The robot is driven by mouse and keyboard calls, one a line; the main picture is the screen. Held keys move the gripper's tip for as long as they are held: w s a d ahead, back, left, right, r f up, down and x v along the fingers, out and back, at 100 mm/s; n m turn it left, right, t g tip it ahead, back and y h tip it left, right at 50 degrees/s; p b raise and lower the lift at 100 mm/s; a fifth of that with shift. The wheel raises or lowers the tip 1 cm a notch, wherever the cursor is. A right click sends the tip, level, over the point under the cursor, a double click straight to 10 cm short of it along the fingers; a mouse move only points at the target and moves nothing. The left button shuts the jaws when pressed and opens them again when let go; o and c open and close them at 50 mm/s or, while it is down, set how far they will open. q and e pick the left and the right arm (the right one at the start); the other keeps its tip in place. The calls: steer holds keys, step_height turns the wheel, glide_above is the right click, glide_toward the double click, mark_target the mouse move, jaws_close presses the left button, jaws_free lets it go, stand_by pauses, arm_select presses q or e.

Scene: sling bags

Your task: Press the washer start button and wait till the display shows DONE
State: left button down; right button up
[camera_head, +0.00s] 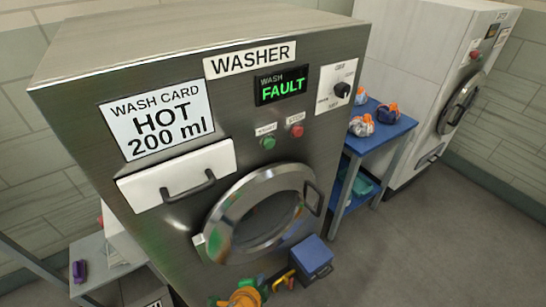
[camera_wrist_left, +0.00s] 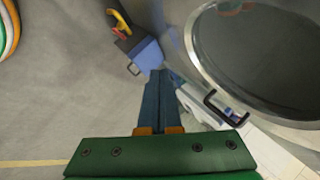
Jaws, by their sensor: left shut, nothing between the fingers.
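The washer (camera_head: 110,72) has a display (camera_head: 281,86) that reads "WASH FAULT" in green. The green start button (camera_head: 268,143) sits below it, with the red stop button (camera_head: 297,131) to its right. The round door (camera_head: 226,209) looks closed; it also fills the upper right of the left wrist view (camera_wrist_left: 201,60). In that view my left gripper (camera_wrist_left: 160,78) is shut and empty, apart from the door and its black handle (camera_wrist_left: 225,108). A green-and-orange shape at the head view's bottom edge may be this gripper; I cannot tell. My right gripper is not in view.
A blue box (camera_head: 313,254) stands on the floor by the washer's front. A blue table (camera_head: 388,133) with several wrapped bundles stands right of the washer, before a second white machine (camera_head: 405,55). A dial (camera_head: 342,90) is right of the display. Floor at right is clear.

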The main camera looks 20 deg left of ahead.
arm_select(q)
steer(key=w+d+r+m+t, duration=0.2)
steer(key=w+r+m+t, duration=0.3)
steer(key=r, duration=0.6)
step_height(320, 180, up, 22)
steer(key=n+t+y+b, duration=0.1)
steer(key=t+b, duration=0.1)
steer(key=t, duration=0.2)
steer(key=shift+s+f+t+y, duration=0.2)
steer(key=shift+t+y, duration=0.1)
steer(key=shift+y, duration=0.1)
steer(key=shift+w, duration=0.1)
